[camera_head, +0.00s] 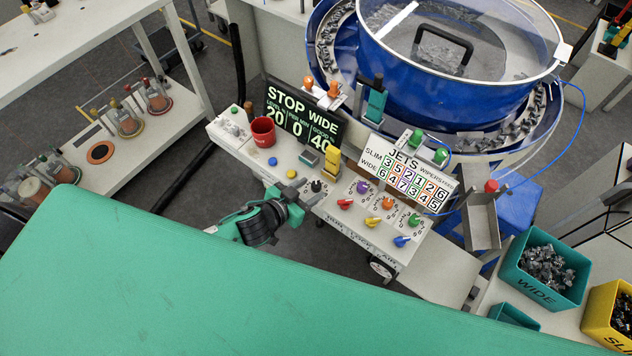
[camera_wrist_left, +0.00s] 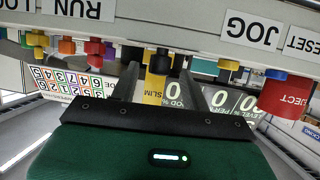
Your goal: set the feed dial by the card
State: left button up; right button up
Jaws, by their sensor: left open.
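The card (camera_head: 405,178) stands behind the panel and has SLIM and WIDE rows of coloured numbers under JETS, WIPERS and a small last heading. In front of it are coloured dials: purple (camera_head: 362,187), red (camera_head: 345,203), orange (camera_head: 387,203), yellow (camera_head: 372,221), green (camera_head: 414,219) and blue (camera_head: 401,241). I cannot tell which is the feed dial. My left gripper (camera_head: 303,192) is open at the panel's front edge, close to a black knob (camera_head: 316,186). In the left wrist view the black knob (camera_wrist_left: 160,62) shows between the fingers, with no visible grip. My right gripper is not in view.
The display (camera_head: 303,118) reads STOP WIDE, 20, 0, 40. A red cup-shaped button (camera_head: 263,131) and blue and yellow buttons lie left of the knob. The blue bowl feeder (camera_head: 440,75) stands behind.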

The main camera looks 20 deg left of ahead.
aim_at(313, 188)
pick_arm(q)
jog(key=shift+x, duration=1.75)
jog(key=shift+c, duration=0.3)
jog(key=shift+p, duration=0.35)
jog(key=c, duration=0.9)
